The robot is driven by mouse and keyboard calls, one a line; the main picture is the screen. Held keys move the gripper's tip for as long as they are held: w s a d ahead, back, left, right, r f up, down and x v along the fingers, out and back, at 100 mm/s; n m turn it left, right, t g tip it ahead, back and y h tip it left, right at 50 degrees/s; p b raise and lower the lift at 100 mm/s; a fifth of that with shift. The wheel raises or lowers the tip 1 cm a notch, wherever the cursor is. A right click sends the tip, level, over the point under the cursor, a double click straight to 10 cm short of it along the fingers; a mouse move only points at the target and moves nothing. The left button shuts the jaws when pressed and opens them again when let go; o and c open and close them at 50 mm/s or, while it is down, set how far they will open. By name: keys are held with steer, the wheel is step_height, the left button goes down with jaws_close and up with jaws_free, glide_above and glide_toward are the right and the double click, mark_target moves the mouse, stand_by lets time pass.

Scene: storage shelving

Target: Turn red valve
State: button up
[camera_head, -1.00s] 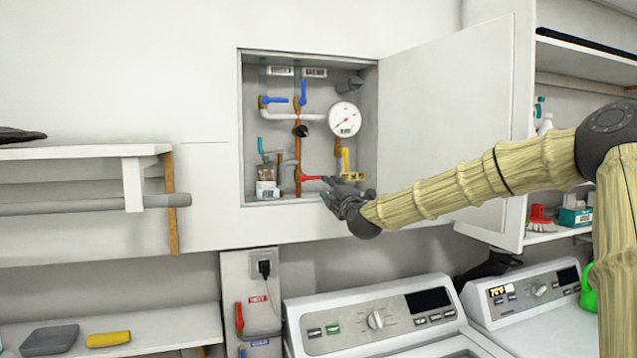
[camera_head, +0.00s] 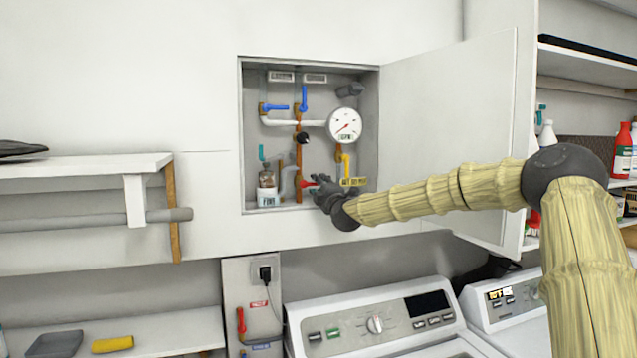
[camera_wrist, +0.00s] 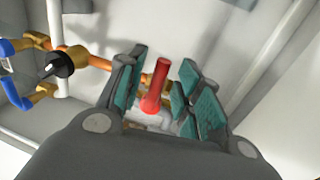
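The red valve handle (camera_head: 306,184) sits low in the open wall cabinet (camera_head: 241,130), on a copper pipe. Most of it is hidden behind my gripper (camera_head: 324,186) in the head view. In the wrist view the red handle (camera_wrist: 157,85) stands between the teal finger pads of my gripper (camera_wrist: 160,88). The fingers are open, with a visible gap on both sides of the handle. I cannot tell whether any part of the gripper touches it.
A washer (camera_head: 375,324) is below. Another red handle (camera_head: 241,320) is on a lower panel.

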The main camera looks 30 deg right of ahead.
steer(key=shift+w+r, duration=0.1)
steer(key=shift+w, duration=0.4)
steer(key=shift+d, duration=0.1)
steer(key=shift+c, duration=0.4)
jaws_close()
